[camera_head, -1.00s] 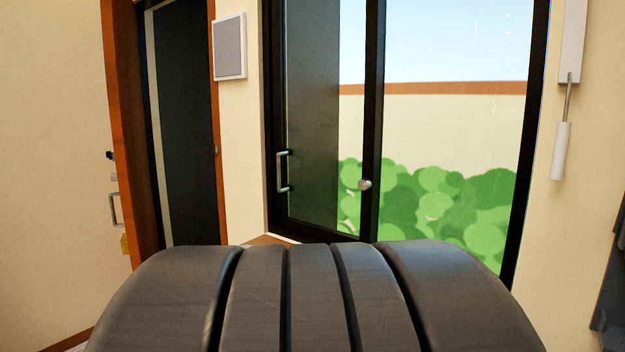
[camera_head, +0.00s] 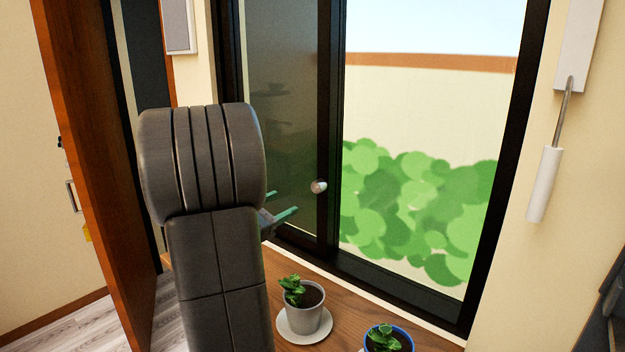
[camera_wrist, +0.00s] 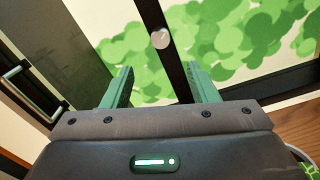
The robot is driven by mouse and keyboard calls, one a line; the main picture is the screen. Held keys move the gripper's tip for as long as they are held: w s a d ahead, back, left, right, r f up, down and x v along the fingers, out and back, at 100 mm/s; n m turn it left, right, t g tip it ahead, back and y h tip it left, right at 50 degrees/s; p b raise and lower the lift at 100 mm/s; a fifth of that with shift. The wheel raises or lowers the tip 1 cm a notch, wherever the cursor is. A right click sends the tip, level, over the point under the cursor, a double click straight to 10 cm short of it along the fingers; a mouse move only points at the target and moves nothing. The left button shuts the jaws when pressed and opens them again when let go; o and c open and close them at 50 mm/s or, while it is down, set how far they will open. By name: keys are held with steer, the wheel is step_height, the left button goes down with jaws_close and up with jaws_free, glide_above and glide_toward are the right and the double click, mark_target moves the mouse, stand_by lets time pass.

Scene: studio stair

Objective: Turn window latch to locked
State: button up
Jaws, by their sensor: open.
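The window latch (camera_head: 319,186) is a small pale round knob on the black upright where the sliding panes meet. In the wrist view the latch (camera_wrist: 160,39) shows ahead of my gripper, above the gap between the fingers. My gripper (camera_wrist: 158,78) is open and empty, its two green fingers apart and not touching the latch. In the head view the green fingertips of my gripper (camera_head: 283,216) show to the left of the latch and a little lower; my arm hides the rest. The window frame (camera_head: 331,120) is black.
A grey pot with a plant (camera_head: 304,305) on a saucer and a blue pot with a plant (camera_head: 387,340) stand on the wooden sill (camera_head: 350,318) below. A window handle (camera_wrist: 20,86) is at left in the wrist view. A white crank handle (camera_head: 543,183) hangs at right.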

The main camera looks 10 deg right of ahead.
mark_target(315, 187)
steer(key=p+x, duration=0.3)
steer(key=x, duration=1)
steer(key=shift+w+d+p, duration=0.15)
steer(key=shift+d+p, duration=0.05)
steer(key=shift+p, duration=0.2)
steer(key=c, duration=1)
